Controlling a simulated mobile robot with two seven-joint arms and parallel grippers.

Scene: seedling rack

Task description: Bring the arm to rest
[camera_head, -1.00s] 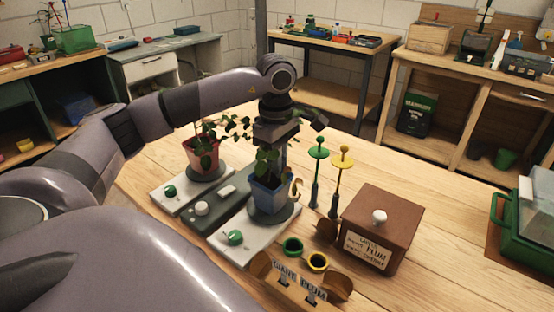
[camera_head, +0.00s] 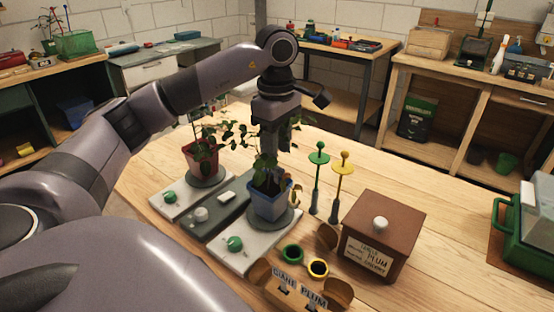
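My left arm reaches in from the left, and its gripper (camera_head: 272,140) points down above the blue pot (camera_head: 269,203). The fingers are dark and partly lost among the plant's leaves, so I cannot tell how far apart they are. The blue pot holds a leafy plant and stands upright on a round grey disc on a white base with a green knob (camera_head: 235,243). A red pot (camera_head: 201,161) with a leafy plant stands on the white base behind it, to the left. My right gripper is not in view.
Green (camera_head: 318,160) and yellow (camera_head: 343,165) topped stakes stand right of the blue pot. A brown box (camera_head: 381,238) with a white knob is further right. Green (camera_head: 292,254) and yellow (camera_head: 318,268) rings lie in front, near a lettered wooden holder.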

